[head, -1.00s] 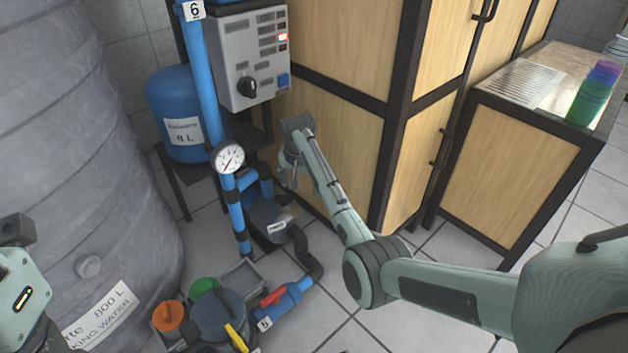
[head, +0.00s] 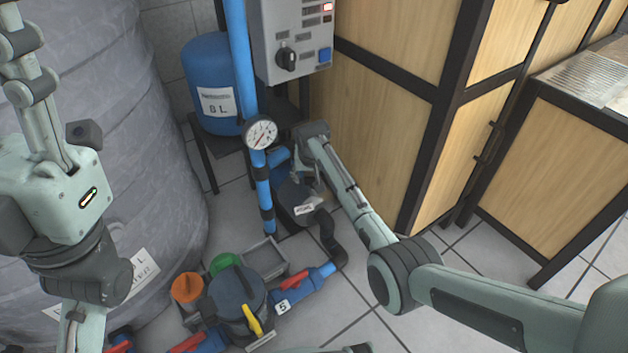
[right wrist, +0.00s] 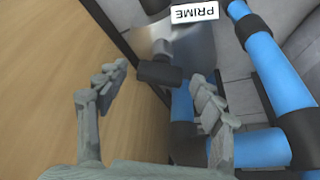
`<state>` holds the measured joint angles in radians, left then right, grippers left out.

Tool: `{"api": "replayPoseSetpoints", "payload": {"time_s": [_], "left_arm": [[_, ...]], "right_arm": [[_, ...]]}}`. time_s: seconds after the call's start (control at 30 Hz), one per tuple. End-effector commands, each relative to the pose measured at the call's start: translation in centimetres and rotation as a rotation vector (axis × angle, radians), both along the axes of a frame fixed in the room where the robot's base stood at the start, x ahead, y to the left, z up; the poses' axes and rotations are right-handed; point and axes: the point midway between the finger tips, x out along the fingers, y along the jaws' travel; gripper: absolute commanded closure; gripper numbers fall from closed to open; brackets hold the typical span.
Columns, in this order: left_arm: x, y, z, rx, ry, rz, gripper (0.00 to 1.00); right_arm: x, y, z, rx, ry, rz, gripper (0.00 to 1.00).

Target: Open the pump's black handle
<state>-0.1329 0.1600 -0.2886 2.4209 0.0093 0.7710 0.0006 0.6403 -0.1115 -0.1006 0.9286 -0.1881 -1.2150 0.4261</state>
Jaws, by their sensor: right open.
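The pump (head: 286,193) is a dark body with a white PRIME label, low beside the blue pipe in the head view. Its black handle (right wrist: 165,73) shows in the right wrist view as a short dark bar beside the PRIME label (right wrist: 194,12). My right gripper (head: 312,186) reaches down over the pump in the head view. In the right wrist view its fingers (right wrist: 160,74) are spread, one on each side of the handle. I cannot tell whether either touches it. The handle is not distinct in the head view. My left arm is at the left; its fingers are not seen.
Blue pipe (head: 236,55) with a gauge (head: 260,133) stands left of the pump. The wooden cabinet (head: 390,130) is close on the right. A control box (head: 292,40) hangs above. A filter unit (head: 238,305) with coloured caps and blue pipes sits on the floor in front.

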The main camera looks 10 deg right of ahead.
Motion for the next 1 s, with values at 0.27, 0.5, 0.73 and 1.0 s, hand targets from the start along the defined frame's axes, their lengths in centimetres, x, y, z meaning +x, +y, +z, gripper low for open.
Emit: {"api": "replayPoseSetpoints", "payload": {"time_s": [0.27,0.5,0.73,1.0], "left_arm": [[0.0,0.0,0.07,0.001,-0.001,0.001,0.6],[0.0,0.01,0.05,0.001,-0.001,0.001,0.6],[-0.01,0.01,0.13,0.001,-0.001,0.001,0.6],[-0.18,0.15,0.81,-0.011,0.012,0.0,0.6]], "right_arm": [[0.02,-0.05,-0.01,0.001,0.001,-0.001,0.39],[0.0,-0.05,-0.02,0.0,0.001,-0.001,0.69],[-0.02,-0.07,0.01,0.0,0.001,0.001,0.83],[-0.06,-0.22,0.32,-0.002,0.002,0.071,0.83]]}}
